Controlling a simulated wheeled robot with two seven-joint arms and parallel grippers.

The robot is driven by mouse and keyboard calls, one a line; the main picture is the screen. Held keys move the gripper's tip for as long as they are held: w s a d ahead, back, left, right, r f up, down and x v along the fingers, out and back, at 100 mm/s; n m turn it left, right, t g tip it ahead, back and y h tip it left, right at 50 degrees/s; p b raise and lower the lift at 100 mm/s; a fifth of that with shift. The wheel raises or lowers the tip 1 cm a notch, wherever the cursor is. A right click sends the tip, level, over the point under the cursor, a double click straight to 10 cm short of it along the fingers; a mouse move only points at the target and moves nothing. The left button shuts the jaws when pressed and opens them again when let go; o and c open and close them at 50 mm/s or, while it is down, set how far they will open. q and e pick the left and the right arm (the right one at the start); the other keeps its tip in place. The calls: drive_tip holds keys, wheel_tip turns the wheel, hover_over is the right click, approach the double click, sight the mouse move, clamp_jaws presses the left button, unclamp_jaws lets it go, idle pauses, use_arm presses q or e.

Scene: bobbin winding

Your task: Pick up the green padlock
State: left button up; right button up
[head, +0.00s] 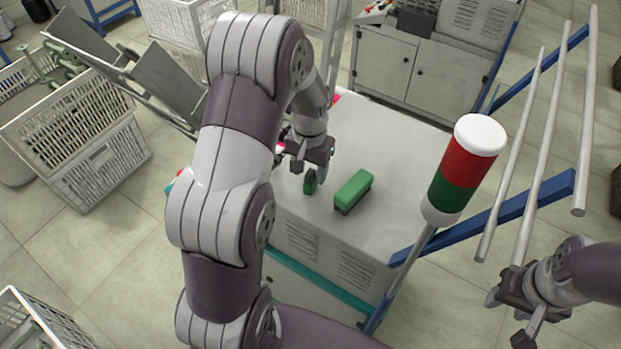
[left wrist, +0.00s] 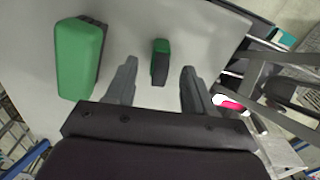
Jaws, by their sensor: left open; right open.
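The green padlock (head: 310,182) is a small green and dark piece on the light grey cabinet top. It also shows in the left wrist view (left wrist: 160,62), in the gap between my finger tips and a little beyond them. My left gripper (head: 311,163) is open and empty, close above the padlock; I cannot tell the exact height. Its two fingers show apart in the left wrist view (left wrist: 159,75). My right gripper (head: 509,318) is open and empty at the lower right, away from the cabinet.
A larger green block with a dark base (head: 354,190) lies right of the padlock on the cabinet top (head: 385,140). A red and green signal light (head: 461,175) on a pole stands at the cabinet's right. Blue rails and grey bars (head: 520,150) are beyond it.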

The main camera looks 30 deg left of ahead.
sight(310, 172)
use_arm(q)
wheel_tip(310, 172, down, 3)
drive_tip(key=shift+r, duration=0.1)
drive_tip(key=shift+w+f, duration=0.1)
drive_tip(key=shift+f, duration=0.25)
drive_tip(key=shift+r, duration=0.1)
clamp_jaws()
use_arm(e)
drive_tip(key=shift+r, duration=0.6)
